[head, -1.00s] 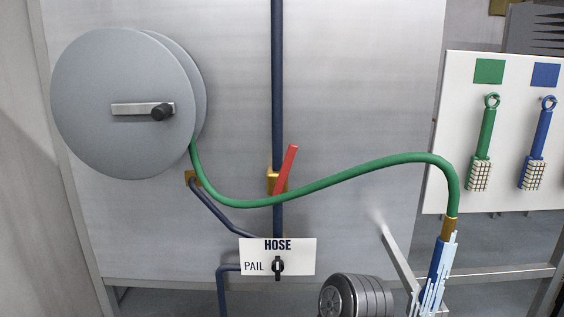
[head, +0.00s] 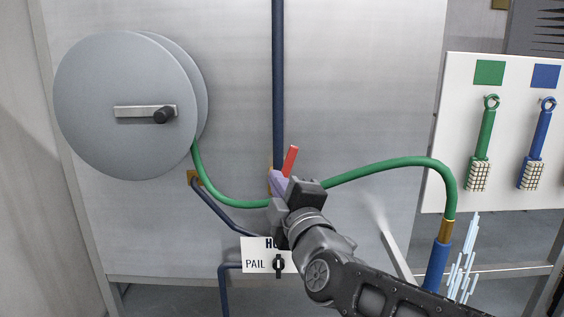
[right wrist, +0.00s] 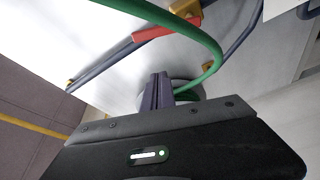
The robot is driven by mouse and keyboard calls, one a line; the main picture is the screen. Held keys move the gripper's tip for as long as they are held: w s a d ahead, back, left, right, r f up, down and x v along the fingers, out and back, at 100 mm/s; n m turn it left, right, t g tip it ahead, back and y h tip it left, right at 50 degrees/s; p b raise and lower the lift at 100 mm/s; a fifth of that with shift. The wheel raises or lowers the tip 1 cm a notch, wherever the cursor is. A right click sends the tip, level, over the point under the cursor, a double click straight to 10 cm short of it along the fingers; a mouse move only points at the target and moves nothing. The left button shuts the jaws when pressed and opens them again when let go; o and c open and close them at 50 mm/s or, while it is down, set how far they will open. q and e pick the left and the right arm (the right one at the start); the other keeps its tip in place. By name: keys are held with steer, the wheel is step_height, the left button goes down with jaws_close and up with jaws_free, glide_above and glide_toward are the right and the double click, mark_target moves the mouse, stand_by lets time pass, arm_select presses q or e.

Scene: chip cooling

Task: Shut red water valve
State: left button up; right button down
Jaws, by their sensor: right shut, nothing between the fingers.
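The red valve handle (head: 291,160) leans up and slightly right, off the line of the dark blue vertical pipe (head: 278,90). It also shows in the right wrist view (right wrist: 166,31), by its brass valve body (right wrist: 185,8). In the head view my right gripper (head: 279,183) is in front of the handle's lower part and hides most of the valve body. In the right wrist view its fingers (right wrist: 158,80) are together and empty, with the green hose (right wrist: 205,50) near them and the handle beyond. I cannot tell whether they touch the handle. My left gripper is not in view.
The green hose (head: 395,163) crosses from the grey reel (head: 110,90) to a blue nozzle (head: 437,265), where water sprays out. A HOSE/PAIL sign (head: 254,257) with a black knob sits below, partly covered by my arm. Brushes hang on a board at right.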

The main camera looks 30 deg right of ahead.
mark_target(285, 169)
steer(key=shift+w+r, duration=0.1)
steer(key=shift+r, duration=0.05)
steer(key=w+d+p, duration=0.2)
steer(key=w+d, duration=0.2)
steer(key=w, duration=0.4)
steer(key=shift+d+f, duration=0.2)
steer(key=shift+d, duration=0.15)
stand_by(0.4)
